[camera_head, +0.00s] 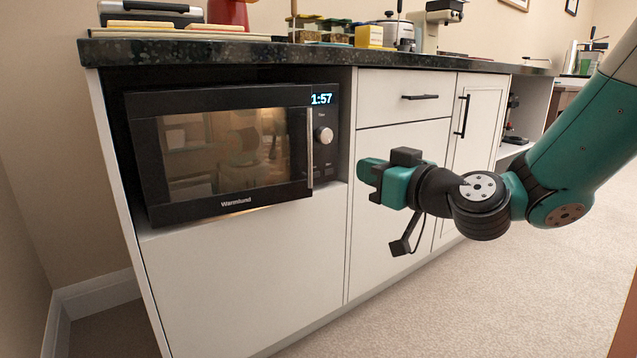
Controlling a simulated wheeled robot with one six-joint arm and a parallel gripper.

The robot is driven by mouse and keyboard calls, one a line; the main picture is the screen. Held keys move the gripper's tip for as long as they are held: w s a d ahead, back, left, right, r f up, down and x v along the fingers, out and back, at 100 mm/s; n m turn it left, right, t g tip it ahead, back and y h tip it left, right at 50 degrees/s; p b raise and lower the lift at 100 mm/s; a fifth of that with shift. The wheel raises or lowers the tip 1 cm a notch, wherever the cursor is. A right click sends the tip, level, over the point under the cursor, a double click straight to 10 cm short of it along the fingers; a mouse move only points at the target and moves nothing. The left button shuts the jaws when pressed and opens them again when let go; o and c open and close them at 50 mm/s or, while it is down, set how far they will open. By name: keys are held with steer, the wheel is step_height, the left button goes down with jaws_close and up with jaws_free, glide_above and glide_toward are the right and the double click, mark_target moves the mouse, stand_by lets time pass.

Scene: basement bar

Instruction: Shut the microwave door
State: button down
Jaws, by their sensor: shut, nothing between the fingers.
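The black microwave (325,165) sits in an open bay of the white cabinet, with its control panel and dial on the right. Its door (220,150) has a dark reflective window and an upright handle (310,148) at its right edge. The door's right edge seems to stand slightly forward of the control panel and cuts into the left of the clock display. A warm glow shows under the door. My gripper (366,180) is shut and empty, to the right of the handle and apart from it, in front of the white cabinet fronts.
A dark countertop (300,52) above carries jars, a yellow box (369,37) and appliances. A drawer (405,97) and a cabinet door with black handles lie behind my arm. Carpeted floor (400,310) in front is clear.

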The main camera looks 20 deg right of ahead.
steer(key=p, duration=1.2)
glide_toward(311, 151)
steer(key=x, duration=0.5)
steer(key=shift+w+a+r, duration=0.2)
steer(key=shift+w+r, duration=0.05)
steer(key=shift+w, duration=0.1)
steer(key=shift+w+a+f+p, duration=0.1)
steer(key=shift+w+f+p, duration=0.05)
steer(key=shift+w+p, duration=0.3)
steer(key=shift+w+a+f+p, duration=0.15)
steer(key=shift+w+p, duration=0.25)
steer(key=shift+p, duration=0.15)
